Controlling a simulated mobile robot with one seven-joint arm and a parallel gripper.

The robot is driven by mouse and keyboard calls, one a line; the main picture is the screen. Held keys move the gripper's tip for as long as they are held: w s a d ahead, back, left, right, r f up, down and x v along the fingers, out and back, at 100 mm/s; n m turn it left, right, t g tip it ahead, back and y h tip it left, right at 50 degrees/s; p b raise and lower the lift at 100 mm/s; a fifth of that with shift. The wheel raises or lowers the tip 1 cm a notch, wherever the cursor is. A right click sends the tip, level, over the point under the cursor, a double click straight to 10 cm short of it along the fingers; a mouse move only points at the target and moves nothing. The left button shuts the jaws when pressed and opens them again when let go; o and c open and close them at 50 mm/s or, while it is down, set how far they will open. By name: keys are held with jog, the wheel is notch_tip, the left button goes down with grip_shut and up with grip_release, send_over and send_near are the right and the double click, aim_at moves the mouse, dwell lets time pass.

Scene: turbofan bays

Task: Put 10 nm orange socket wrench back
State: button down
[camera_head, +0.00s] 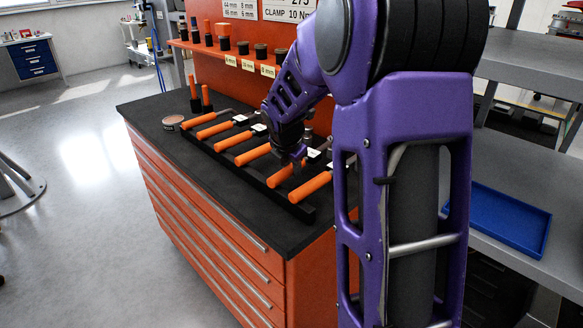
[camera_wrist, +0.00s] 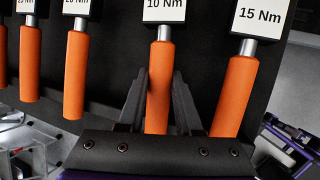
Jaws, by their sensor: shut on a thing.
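The orange-handled 10 Nm wrench (camera_wrist: 159,88) lies between the two dark fingers of my gripper (camera_wrist: 160,76) in the wrist view, with its white "10 Nm" label (camera_wrist: 165,10) above the metal neck. My gripper is shut on this handle. In the head view my gripper (camera_head: 298,166) is low over the rack, at the second-nearest orange handle (camera_head: 281,176). The wrench lies in line with its neighbours; whether it rests fully on the rack cannot be told.
The 15 Nm wrench (camera_wrist: 235,95) lies close on the right, the 20 Nm wrench (camera_wrist: 76,75) on the left. The black rack (camera_head: 235,170) sits on the orange cabinet's dark top (camera_head: 150,108). A shelf of sockets (camera_head: 224,45) stands behind. A blue tray (camera_head: 500,215) is at right.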

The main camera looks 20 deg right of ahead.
jog(key=c, duration=0.5)
grip_release()
jog(key=shift+f, duration=0.1)
jog(key=p+v, duration=0.3)
jog(key=v, duration=1.4)
jog(key=shift+s+a, duration=0.1)
jog(key=shift+s, duration=0.05)
